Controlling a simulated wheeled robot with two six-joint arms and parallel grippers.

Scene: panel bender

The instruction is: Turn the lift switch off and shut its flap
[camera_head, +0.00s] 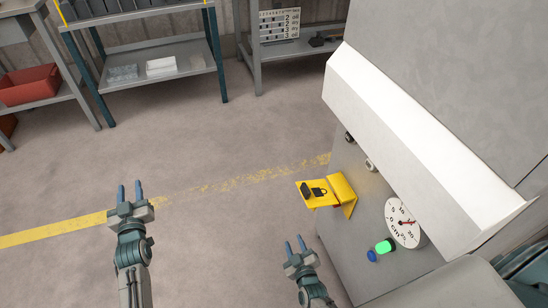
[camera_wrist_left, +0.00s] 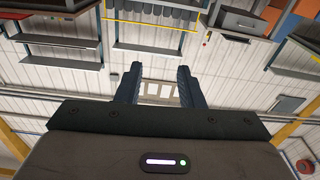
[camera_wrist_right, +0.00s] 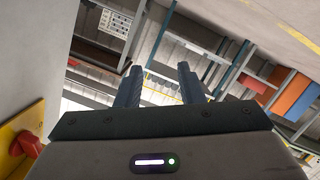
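The yellow flap (camera_head: 318,193) with a dark padlock mark stands out from the side of the grey machine, apparently open. It joins a yellow housing (camera_head: 343,188). A sliver of a red switch (camera_head: 337,205) shows beneath it in the head view; the right wrist view shows the red knob (camera_wrist_right: 28,145) on a yellow plate (camera_wrist_right: 18,128) at the left edge. Its setting cannot be told. My right gripper (camera_head: 294,245) is open and empty, below and left of the flap, apart from it. My left gripper (camera_head: 130,190) is open and empty over the floor, far left.
The machine carries a round dial (camera_head: 405,222), a green button (camera_head: 384,246) and a blue button (camera_head: 371,255) right of the flap. A white hood (camera_head: 410,135) overhangs them. Shelves (camera_head: 160,75) and a red bin (camera_head: 28,85) stand at the back. The floor between is clear.

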